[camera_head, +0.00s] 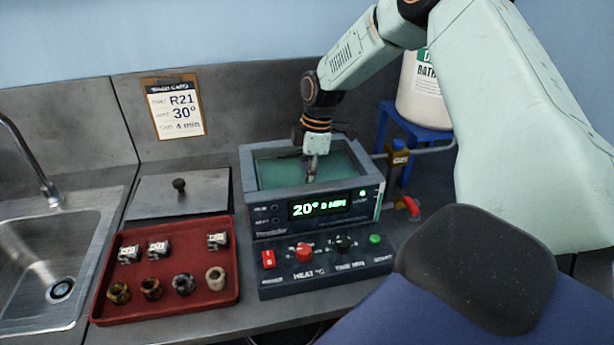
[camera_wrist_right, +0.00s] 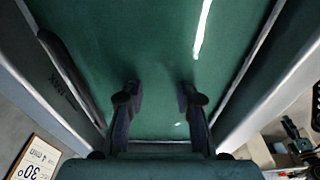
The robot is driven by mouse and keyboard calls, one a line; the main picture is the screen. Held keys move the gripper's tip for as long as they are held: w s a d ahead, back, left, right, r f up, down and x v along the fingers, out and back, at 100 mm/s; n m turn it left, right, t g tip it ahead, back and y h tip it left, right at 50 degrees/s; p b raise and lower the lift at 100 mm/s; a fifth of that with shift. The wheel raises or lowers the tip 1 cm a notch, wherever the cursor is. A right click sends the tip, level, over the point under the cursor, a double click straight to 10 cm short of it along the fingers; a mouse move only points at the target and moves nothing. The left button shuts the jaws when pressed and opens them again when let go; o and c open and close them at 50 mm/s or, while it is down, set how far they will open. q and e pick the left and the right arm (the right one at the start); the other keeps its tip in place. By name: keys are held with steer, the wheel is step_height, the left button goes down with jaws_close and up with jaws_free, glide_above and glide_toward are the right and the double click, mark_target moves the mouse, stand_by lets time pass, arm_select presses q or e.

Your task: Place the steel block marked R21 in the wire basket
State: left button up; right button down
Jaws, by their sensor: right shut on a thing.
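My right gripper (camera_head: 311,170) points down into the open bath (camera_head: 249,165) of the heater unit, at its green liquid. In the right wrist view its two fingers (camera_wrist_right: 157,98) stand a little apart. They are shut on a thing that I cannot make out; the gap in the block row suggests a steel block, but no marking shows. Steel blocks stand on the red tray (camera_head: 190,264): one at the left (camera_head: 128,253), one beside it (camera_head: 158,249), and one at the right (camera_head: 217,241). Their markings are too small to read surely. I cannot make out the wire basket. My left gripper is out of view.
Several small ring-shaped pieces (camera_head: 183,284) stand along the tray's front. The unit's display (camera_head: 318,205) reads 20° and 0 min. A card (camera_head: 175,108) reads R21, 30°, 4 min. A sink (camera_head: 50,260) is left; a white container (camera_head: 424,90) stands behind right.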

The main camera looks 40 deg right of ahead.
steer(key=shift+s+d, duration=0.1)
steer(key=shift+s+d, duration=0.1)
steer(key=c, duration=1.5)
jaws_free()
steer(key=shift+f, duration=0.15)
steer(key=o, duration=0.5)
steer(key=shift+w, duration=0.2)
steer(key=shift+s, duration=0.15)
steer(key=r, duration=0.4)
steer(key=d+r, duration=0.1)
steer(key=r, duration=0.7)
steer(key=shift+s+d+r, duration=0.15)
steer(key=shift+s+d, duration=0.05)
steer(key=shift+s, duration=0.1)
steer(key=shift+s, duration=0.1)
